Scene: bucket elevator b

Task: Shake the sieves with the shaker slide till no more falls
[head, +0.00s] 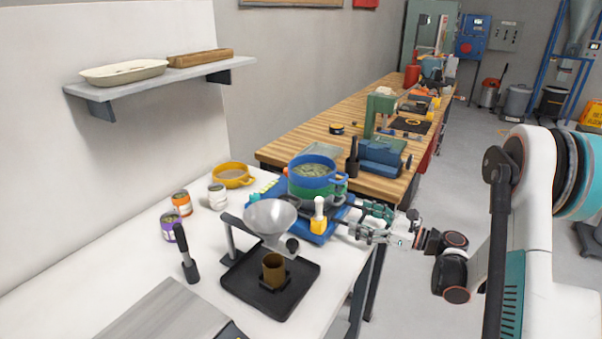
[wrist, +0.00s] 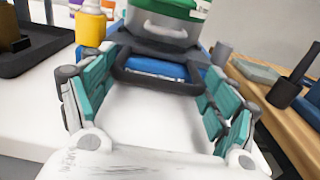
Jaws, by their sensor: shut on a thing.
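The stack of sieves stands on the shaker slide, with a blue sieve (head: 313,165) holding greenish-grey grains on top and a green sieve (head: 312,188) under it. The green sieve also shows in the wrist view (wrist: 178,10), above a grey pan (wrist: 157,27). The shaker slide (head: 318,237) is a blue base on the white table. My gripper (head: 352,212) reaches in from the right at the slide's near right side. In the wrist view my gripper (wrist: 163,68) is shut on the slide's dark loop handle (wrist: 158,84). What lies under the pan is mostly hidden.
A yellow block with a white knob (head: 318,226) stands close left of my gripper. A grey funnel (head: 270,216) hangs over a brass cup (head: 274,268) on a black tray (head: 296,300). The wooden bench (head: 290,150) is behind.

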